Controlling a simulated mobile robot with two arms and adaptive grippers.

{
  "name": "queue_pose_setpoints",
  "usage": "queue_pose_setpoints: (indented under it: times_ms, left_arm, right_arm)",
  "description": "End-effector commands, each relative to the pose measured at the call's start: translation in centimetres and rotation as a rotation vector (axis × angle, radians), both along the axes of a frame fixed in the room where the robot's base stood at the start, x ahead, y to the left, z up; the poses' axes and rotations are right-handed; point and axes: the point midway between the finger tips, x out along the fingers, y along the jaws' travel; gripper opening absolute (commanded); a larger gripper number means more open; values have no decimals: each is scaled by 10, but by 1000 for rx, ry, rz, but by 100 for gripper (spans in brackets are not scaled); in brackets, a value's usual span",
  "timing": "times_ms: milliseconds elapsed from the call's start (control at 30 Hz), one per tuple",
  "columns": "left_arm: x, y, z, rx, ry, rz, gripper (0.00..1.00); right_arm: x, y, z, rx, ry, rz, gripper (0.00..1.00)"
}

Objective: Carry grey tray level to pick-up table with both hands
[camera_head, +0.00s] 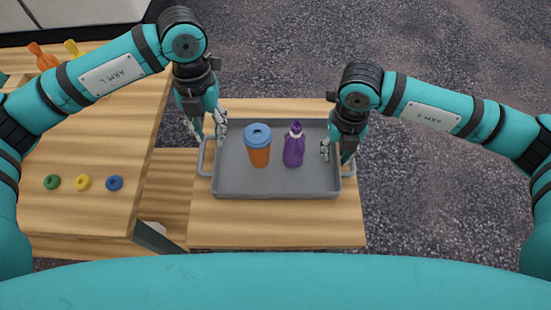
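The grey tray (235,188) appears to rest level on a small wooden table, with a handle on each short side. In it stand an orange cup with a blue lid (260,153) and a purple bottle (294,150), both upright. My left gripper (209,139) is open at the tray's left handle (203,160), its fingers apart. My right gripper (337,155) is open at the right handle (350,168), one finger over the tray's inside. Neither gripper visibly closes on a handle; exact contact is hard to tell.
The small table (270,230) has bare wood in front of the tray. A larger wooden counter (90,215) at left holds green (51,182), yellow (83,183) and blue (114,183) rings, plus orange (42,57) and yellow (72,49) bottles. Dark floor (430,190) lies open at right.

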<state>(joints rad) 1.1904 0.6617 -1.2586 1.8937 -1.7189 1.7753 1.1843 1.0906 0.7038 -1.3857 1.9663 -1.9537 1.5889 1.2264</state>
Motion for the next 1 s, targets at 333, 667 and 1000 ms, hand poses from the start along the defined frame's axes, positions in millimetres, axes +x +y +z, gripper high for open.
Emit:
queue_pose_setpoints:
  times_ms: [333, 667, 1000]
  left_arm:
    - [0, 0, 0, -1, 0, -1, 29]
    - [0, 0, 0, -1, 0, 0, 29]
    - [0, 0, 0, -1, 0, 0, 29]
  right_arm:
    - [2, 1, 68, 3, -8, 1, 29]
    - [1, 1, 113, 1, -4, 0, 29]
    - [1, 1, 117, 2, -4, 0, 29]
